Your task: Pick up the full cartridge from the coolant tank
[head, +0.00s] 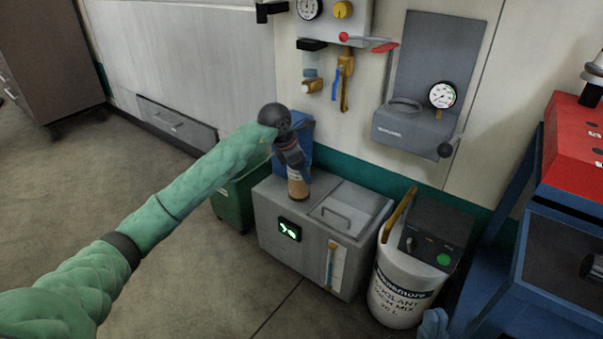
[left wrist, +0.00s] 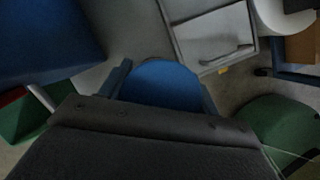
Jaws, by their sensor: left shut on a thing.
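The coolant tank (head: 285,236) is a grey metal box against the wall, with a green-lit display on its front. The cartridge (head: 298,186) is a tan cylinder at the tank's back left. My left gripper (head: 292,158) is shut on its upper part from above. Its lower end meets the tank top in the picture; I cannot tell whether it sits in an opening. In the left wrist view a round blue end (left wrist: 160,84), apparently the cartridge's, lies between the fingers. What seems to be my right gripper (head: 433,323) shows at the bottom edge, mostly cut off.
A handled lid (head: 350,207) covers the tank's right part. A white coolant bucket (head: 398,295) and a dark box with a green button (head: 436,236) stand at the right. A green bin (head: 236,200) stands left of the tank. A gauge panel (head: 425,100) hangs above. The left floor is clear.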

